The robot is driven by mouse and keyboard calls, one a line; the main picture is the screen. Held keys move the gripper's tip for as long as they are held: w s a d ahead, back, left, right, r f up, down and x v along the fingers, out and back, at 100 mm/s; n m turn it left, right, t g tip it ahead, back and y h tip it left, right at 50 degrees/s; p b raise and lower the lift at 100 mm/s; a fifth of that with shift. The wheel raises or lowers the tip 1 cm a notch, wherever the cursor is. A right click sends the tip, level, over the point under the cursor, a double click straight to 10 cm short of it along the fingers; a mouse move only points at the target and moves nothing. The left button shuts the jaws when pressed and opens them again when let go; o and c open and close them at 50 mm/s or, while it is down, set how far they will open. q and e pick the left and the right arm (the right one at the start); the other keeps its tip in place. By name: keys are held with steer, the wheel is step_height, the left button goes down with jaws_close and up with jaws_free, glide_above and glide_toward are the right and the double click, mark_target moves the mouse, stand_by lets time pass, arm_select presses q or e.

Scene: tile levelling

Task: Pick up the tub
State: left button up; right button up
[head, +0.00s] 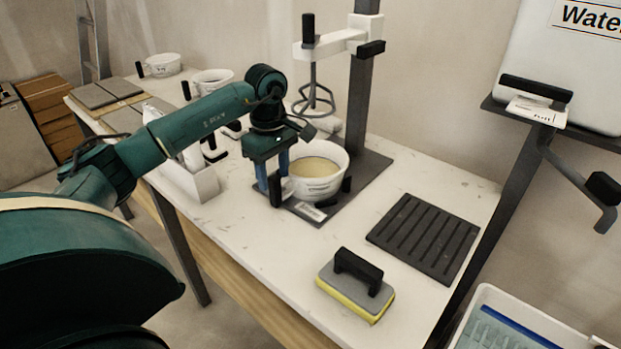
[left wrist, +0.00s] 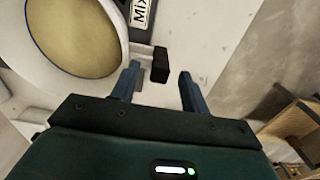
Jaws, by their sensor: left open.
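A white tub (head: 326,184) with beige contents stands on the dark mixer base, below the whisk (head: 315,100). It has black handles at its sides. In the left wrist view the tub (left wrist: 118,70) fills the upper left, and its black handle (left wrist: 160,64) shows between the finger tips. My left gripper (head: 273,182) is beside the tub's left side, pointing down, with its two blue fingers apart. In the left wrist view the open gripper (left wrist: 158,80) has one finger on each side of the handle; I cannot tell whether they touch it. My right gripper is not in view.
A sponge float (head: 352,290) and a dark ridged mat (head: 424,236) lie on the white table. Other white tubs (head: 163,64) stand at the back left. The mixer post (head: 360,90) rises behind the tub.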

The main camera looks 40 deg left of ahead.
arm_select(q)
steer(key=shift+f, duration=0.2)
steer(key=shift+c, duration=0.5)
jaws_close()
steer(key=shift+w+r, duration=0.1)
